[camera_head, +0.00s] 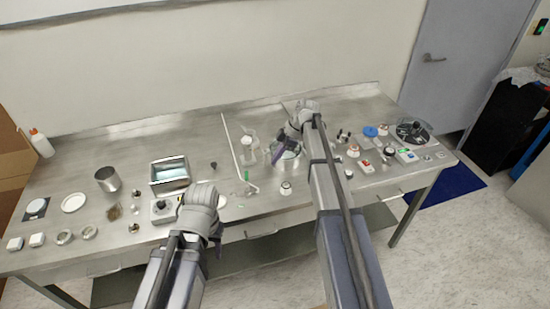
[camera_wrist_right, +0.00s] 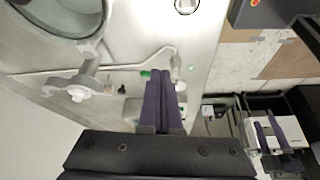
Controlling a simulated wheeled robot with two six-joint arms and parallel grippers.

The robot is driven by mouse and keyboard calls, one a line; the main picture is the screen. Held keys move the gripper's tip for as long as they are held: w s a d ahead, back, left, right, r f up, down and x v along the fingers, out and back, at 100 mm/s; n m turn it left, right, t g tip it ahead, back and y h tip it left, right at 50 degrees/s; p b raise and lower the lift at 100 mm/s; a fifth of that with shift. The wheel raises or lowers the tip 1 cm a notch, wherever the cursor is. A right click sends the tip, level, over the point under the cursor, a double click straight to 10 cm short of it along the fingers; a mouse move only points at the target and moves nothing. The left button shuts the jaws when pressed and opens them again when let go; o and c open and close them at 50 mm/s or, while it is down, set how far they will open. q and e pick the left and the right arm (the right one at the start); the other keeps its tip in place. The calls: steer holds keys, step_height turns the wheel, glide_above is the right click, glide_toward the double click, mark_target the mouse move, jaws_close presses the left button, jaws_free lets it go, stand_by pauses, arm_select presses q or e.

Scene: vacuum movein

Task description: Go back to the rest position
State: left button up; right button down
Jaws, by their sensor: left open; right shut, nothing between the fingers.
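My right arm reaches far over the metal table (camera_head: 330,200). Its gripper (camera_head: 277,157) hangs in front of a round vessel (camera_head: 292,166) near the middle. In the right wrist view its two purple fingers (camera_wrist_right: 163,80) lie together with nothing between them. The round vessel (camera_wrist_right: 65,30) shows at the top left there, apart from the fingers. My left gripper (camera_head: 217,238) is low, near the table's front edge, mostly hidden by its own wrist. It is open, and I see nothing held in it.
A thin tube with a green part (camera_head: 246,175) and a glass beaker (camera_head: 247,150) stand left of the right gripper. A metal cup (camera_head: 107,179), a metal box (camera_head: 170,172) and small jars crowd the left. Several small devices and a round black plate (camera_head: 412,131) fill the right.

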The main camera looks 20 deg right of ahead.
steer(key=s+a+f+m+h, duration=0.1)
steer(key=s+a+m+h, duration=0.2)
steer(key=s, duration=1.1)
steer(key=s+a+f+m+g+h, duration=0.1)
steer(key=s+a+m+h, duration=0.2)
steer(key=s+a+m, duration=0.6)
steer(key=s+a, duration=0.3)
steer(key=s, duration=0.3)
steer(key=shift+h, duration=0.3)
